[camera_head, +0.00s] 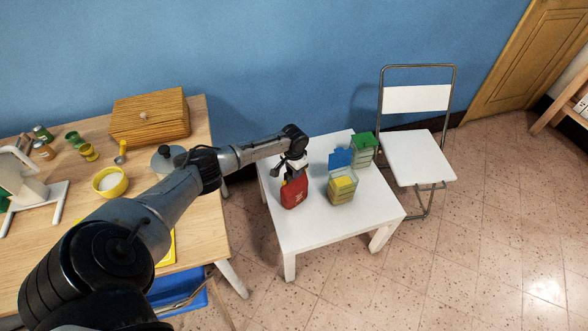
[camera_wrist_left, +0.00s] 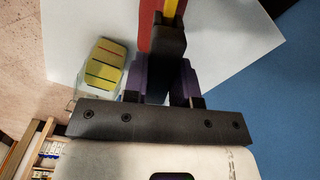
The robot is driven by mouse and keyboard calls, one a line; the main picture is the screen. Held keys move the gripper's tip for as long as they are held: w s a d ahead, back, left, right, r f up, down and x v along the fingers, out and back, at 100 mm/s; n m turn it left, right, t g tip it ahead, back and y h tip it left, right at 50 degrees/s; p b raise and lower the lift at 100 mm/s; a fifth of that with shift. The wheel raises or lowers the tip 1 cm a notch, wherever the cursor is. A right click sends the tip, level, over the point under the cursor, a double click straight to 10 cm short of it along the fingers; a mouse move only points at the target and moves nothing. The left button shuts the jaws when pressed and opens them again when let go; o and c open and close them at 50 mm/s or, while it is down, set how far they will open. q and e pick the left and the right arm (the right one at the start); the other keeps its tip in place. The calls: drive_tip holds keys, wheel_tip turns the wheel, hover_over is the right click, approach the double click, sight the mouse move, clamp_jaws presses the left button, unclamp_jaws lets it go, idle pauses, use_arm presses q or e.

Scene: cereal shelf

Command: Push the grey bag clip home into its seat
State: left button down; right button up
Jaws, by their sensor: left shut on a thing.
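A red bag (camera_head: 294,194) stands upright on the small white table, below my left gripper (camera_head: 293,174). In the left wrist view the bag's red and yellow edge (camera_wrist_left: 147,22) shows at the top. My left gripper (camera_wrist_left: 161,82), with its two purple-tinted fingers, is shut on the dark grey bag clip (camera_wrist_left: 167,45), which lies between them. The clip is against the top of the bag in this view, but its seat is hidden, so I cannot tell how deep it sits. My right gripper is not in view.
A folding chair (camera_head: 416,155) stands right; a wooden table (camera_head: 80,200) left.

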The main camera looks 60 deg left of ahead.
use_arm(q)
drive_tip(key=shift+f, duration=0.65)
drive_tip(key=c, duration=0.8)
unclamp_jaws()
drive_tip(key=shift+c, duration=0.2)
drive_tip(key=shift+r, duration=0.1)
wheel_tip(320, 180, up, 14)
drive_tip(key=p, duration=0.4)
drive_tip(key=shift+p, duration=0.4)
